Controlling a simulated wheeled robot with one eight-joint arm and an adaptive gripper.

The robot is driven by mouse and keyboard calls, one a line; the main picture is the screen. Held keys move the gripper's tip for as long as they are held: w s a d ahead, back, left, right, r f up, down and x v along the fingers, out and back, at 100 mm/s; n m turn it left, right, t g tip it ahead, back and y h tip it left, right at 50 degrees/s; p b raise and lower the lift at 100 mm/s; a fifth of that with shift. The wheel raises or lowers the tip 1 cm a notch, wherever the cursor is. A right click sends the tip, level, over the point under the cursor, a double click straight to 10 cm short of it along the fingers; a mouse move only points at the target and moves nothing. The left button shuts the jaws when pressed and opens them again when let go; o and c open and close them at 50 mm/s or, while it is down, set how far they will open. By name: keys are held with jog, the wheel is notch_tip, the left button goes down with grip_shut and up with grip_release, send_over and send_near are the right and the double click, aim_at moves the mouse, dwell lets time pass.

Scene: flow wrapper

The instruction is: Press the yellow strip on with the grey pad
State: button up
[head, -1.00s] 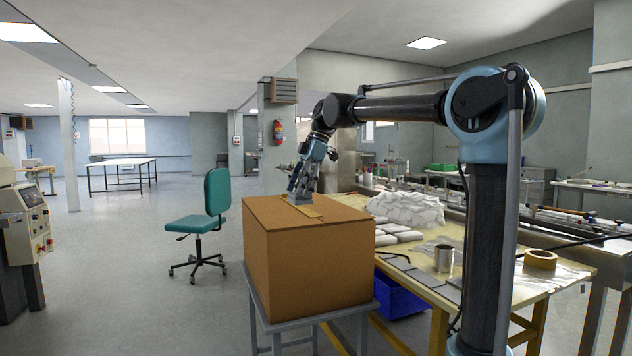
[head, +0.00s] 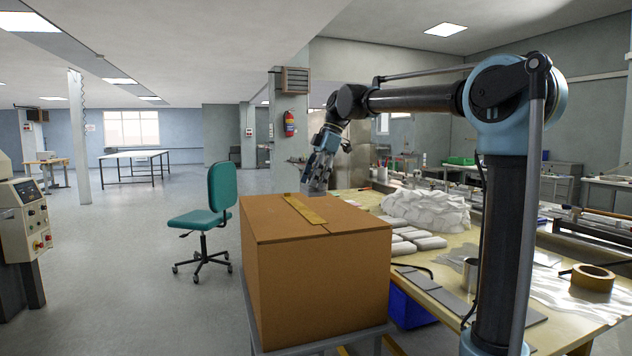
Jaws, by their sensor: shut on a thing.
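The yellow strip (head: 304,209) lies along the top of a closed brown cardboard box (head: 318,268), running from the far edge toward the near edge. Most of its length is visible. My gripper (head: 315,184) points down over the far part of the box top, just right of the strip's far half. It is shut on the grey pad (head: 314,191), which shows as a small grey piece under the fingers. Whether the pad touches the box or hangs just above it cannot be told.
The box stands on a grey stand (head: 345,343). To its right is a work table with white packs (head: 425,210), a metal cup (head: 470,272) and a tape roll (head: 593,277). A blue bin (head: 412,308) sits below. A green chair (head: 212,205) stands left on open floor.

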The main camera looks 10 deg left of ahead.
jog(key=shift+d+f, duration=0.1)
jog(key=shift+f, duration=1.35)
jog(key=shift+f, duration=1.8)
jog(key=shift+f, duration=0.7)
jog(key=shift+w, duration=0.2)
jog(key=shift+r, duration=0.9)
jog(key=shift+r, duration=3.15)
